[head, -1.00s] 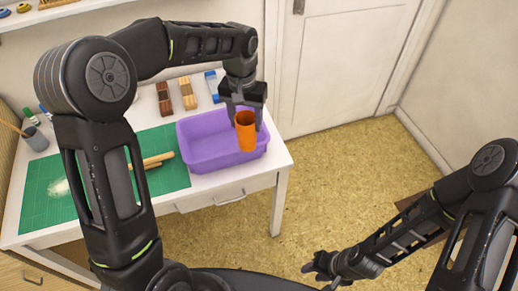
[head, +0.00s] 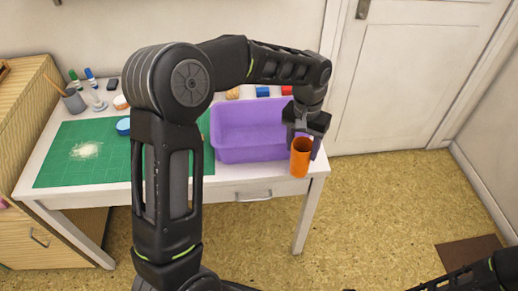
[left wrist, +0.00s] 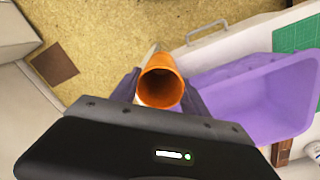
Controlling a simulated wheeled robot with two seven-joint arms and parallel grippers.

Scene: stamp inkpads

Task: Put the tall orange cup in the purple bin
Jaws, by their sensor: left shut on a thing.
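The tall orange cup (head: 300,158) is held upright by my left gripper (head: 304,146), which is shut on it. In the left wrist view the cup's open mouth (left wrist: 160,88) faces the camera between the two fingers, and it looks empty. The purple bin (head: 240,155) stands on the table just left of the cup in the head view. In the left wrist view the bin (left wrist: 262,100) lies to the right of the cup. The cup appears outside the bin, by the table's front right corner. My right gripper is out of view; only part of its arm shows bottom right.
A green cutting mat (head: 60,172) covers the table's left part, with a blue-lidded pad (head: 123,126) on it. A pencil cup (head: 74,101), markers and small coloured blocks stand along the back. The white table (head: 312,172) ends near the cup; open floor lies beyond.

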